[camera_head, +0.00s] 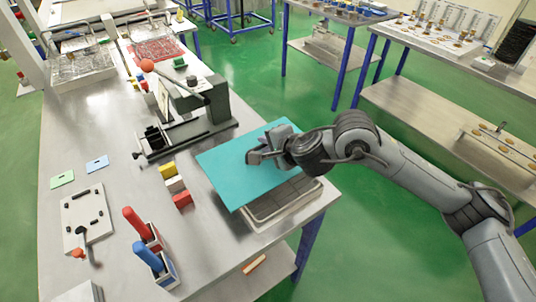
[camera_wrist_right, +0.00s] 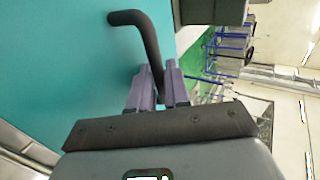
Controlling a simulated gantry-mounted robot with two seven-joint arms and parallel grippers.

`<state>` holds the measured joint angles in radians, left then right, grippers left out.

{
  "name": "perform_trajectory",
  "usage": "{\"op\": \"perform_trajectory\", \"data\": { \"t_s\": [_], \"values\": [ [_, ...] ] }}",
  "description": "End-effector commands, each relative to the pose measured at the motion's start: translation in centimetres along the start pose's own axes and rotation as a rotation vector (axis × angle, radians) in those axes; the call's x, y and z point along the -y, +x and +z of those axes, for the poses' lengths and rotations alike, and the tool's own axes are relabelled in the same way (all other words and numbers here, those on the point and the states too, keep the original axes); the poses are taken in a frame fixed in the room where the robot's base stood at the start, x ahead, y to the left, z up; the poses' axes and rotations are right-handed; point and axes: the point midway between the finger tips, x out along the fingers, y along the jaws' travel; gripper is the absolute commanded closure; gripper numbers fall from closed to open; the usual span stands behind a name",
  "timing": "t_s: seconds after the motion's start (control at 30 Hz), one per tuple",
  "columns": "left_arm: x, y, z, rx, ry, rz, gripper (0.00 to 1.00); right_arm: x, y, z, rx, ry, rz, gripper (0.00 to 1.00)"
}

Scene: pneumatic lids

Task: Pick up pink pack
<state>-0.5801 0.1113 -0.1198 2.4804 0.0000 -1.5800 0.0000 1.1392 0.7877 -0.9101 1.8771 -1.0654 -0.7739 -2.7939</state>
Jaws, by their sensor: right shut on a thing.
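My right gripper (camera_head: 262,155) is shut on the dark handle of a flat teal lid (camera_head: 225,170). In the right wrist view the gripper's fingers (camera_wrist_right: 160,88) close around the bent dark handle (camera_wrist_right: 150,45), with the teal lid (camera_wrist_right: 60,50) filling the left side. The lid lies over a pale tray (camera_head: 262,222) at the table's right front corner, shifted toward the upper left of it. Dark compartments show at the tray's uncovered front right edge. I see no pink pack; most of the tray's inside is hidden by the lid. My left gripper is out of view.
Yellow, white and red blocks (camera_head: 175,185) stand left of the lid. A grey press (camera_head: 190,110) stands behind it. Red and blue handled tools (camera_head: 150,250) stand at the front. The table (camera_head: 115,215) has free room between them.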

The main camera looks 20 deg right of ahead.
Motion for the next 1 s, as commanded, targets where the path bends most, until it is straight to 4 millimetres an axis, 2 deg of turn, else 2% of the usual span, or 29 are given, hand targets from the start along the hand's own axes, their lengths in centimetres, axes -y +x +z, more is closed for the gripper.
{"op": "perform_trajectory", "data": {
  "t_s": [0.3,0.77,0.8,0.93,1.0],
  "values": [
    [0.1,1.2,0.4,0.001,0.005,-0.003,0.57,-3.1,2.0,0.0,0.0,0.002,0.001,1.0],
    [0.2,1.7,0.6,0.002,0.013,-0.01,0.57,-3.5,2.3,-0.1,0.0,0.001,0.0,1.0],
    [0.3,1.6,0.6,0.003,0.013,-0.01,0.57,-3.5,2.2,-0.1,0.0,0.0,0.001,0.79],
    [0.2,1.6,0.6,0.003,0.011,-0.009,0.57,-3.5,2.2,-0.1,0.0,0.0,0.002,0.59],
    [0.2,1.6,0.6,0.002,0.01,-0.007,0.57,-3.5,2.3,-0.1,0.0,0.0,0.003,0.58]
  ]
}}
